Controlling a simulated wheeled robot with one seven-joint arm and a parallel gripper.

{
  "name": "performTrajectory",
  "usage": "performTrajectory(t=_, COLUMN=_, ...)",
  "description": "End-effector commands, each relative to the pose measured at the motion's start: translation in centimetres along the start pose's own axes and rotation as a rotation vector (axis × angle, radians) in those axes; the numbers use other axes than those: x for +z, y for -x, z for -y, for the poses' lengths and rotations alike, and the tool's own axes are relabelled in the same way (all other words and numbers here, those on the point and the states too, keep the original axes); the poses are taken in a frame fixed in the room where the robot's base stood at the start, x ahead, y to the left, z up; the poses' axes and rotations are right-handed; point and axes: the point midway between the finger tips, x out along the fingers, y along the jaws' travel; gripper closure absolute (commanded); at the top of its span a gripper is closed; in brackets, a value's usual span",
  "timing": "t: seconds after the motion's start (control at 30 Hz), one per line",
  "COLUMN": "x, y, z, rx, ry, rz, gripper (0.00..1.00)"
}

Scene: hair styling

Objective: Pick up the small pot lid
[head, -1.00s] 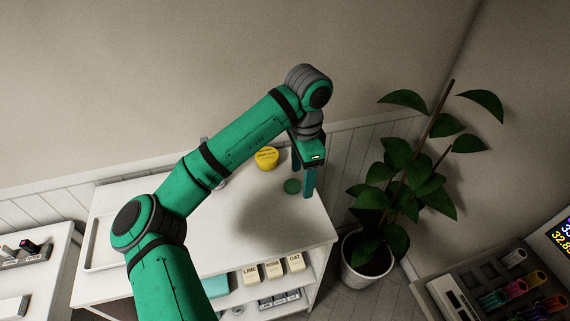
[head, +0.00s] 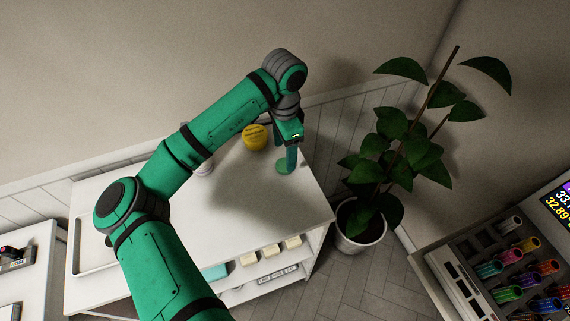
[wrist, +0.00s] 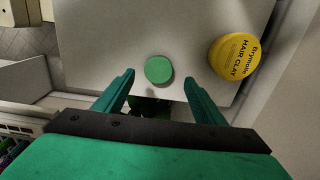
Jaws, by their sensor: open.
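The small pot lid is a flat green disc. In the wrist view the lid (wrist: 159,70) lies on the white table top, just beyond the fingertips and roughly centred between them. In the head view the lid (head: 282,168) shows beside and partly behind my finger. My gripper (wrist: 158,78) is open and empty, its two teal fingers spread wider than the lid. In the head view my gripper (head: 290,160) points down over the table; its height above the surface is hard to tell.
A yellow hair clay pot (wrist: 236,56) stands right of the lid in the wrist view, close to the right finger; it also shows in the head view (head: 255,138). The white table (head: 285,205) is clear in front. A potted plant (head: 358,225) stands on the floor to the right.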

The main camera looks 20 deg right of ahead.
Motion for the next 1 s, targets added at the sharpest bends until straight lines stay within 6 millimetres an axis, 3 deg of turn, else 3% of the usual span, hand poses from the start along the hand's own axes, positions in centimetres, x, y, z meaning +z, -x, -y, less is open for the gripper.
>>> performTrajectory(t=0.3, x=0.1, y=-4.0, z=-0.4, rx=0.001, ry=0.000, rz=0.001, gripper=0.36)
performTrajectory(t=0.6, x=0.1, y=-4.4, z=-0.4, rx=0.000, ry=0.000, rz=0.000, gripper=0.36)
performTrajectory(t=0.8, x=-0.1, y=-4.4, z=-0.4, rx=0.000, ry=-0.003, rz=0.000, gripper=0.80)
performTrajectory(t=1.0, x=-0.2, y=-4.4, z=-0.5, rx=0.000, ry=-0.005, rz=0.000, gripper=0.80)
